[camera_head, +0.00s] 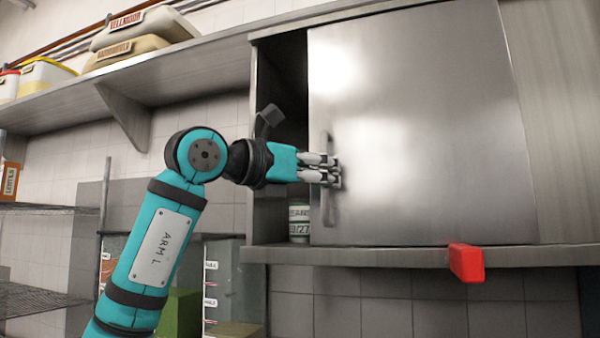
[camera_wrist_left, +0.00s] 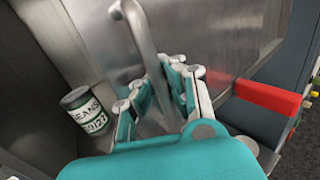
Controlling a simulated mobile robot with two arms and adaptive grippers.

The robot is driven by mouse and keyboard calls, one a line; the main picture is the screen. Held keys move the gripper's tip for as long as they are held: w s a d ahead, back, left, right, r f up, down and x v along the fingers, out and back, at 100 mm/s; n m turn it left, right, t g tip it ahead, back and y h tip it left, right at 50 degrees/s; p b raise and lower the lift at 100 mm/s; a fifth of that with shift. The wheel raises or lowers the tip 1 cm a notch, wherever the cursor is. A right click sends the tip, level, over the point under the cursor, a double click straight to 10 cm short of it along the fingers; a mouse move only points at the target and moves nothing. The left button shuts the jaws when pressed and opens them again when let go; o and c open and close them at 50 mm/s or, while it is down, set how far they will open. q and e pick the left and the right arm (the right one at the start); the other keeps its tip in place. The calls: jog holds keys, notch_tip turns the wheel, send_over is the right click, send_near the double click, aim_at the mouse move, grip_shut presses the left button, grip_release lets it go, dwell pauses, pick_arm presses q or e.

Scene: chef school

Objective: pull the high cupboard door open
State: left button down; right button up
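The high cupboard's metal door (camera_head: 430,130) stands with a dark opening along its left side. Its upright bar handle (camera_head: 327,212) is near the door's left edge and also shows in the left wrist view (camera_wrist_left: 138,30). My left gripper (camera_head: 335,172) is at the handle's middle. In the left wrist view the bar runs down between its fingers (camera_wrist_left: 160,84), which look closed around it; the contact itself is partly hidden. My right gripper is in neither view.
A can labelled beans (camera_head: 299,222) stands inside the opening; it shows in the wrist view too (camera_wrist_left: 86,110). A red block (camera_head: 466,262) juts from the cupboard's bottom edge. A shelf (camera_head: 190,75) with tubs is at the left.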

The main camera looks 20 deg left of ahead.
pick_arm(q)
jog(key=d, duration=0.6)
jog(key=shift+s+d, duration=0.2)
jog(key=shift+d, duration=0.2)
jog(key=d, duration=0.6)
jog(key=shift+s, duration=0.1)
jog(key=d, duration=0.4)
jog(key=shift+a, duration=0.1)
jog(key=c, duration=1.9)
grip_release()
jog(key=o, duration=0.3)
jog(key=shift+s+a+r, duration=0.1)
jog(key=shift+s, duration=0.15)
send_near(447, 168)
jog(key=v, duration=0.6)
jog(key=shift+s, duration=0.3)
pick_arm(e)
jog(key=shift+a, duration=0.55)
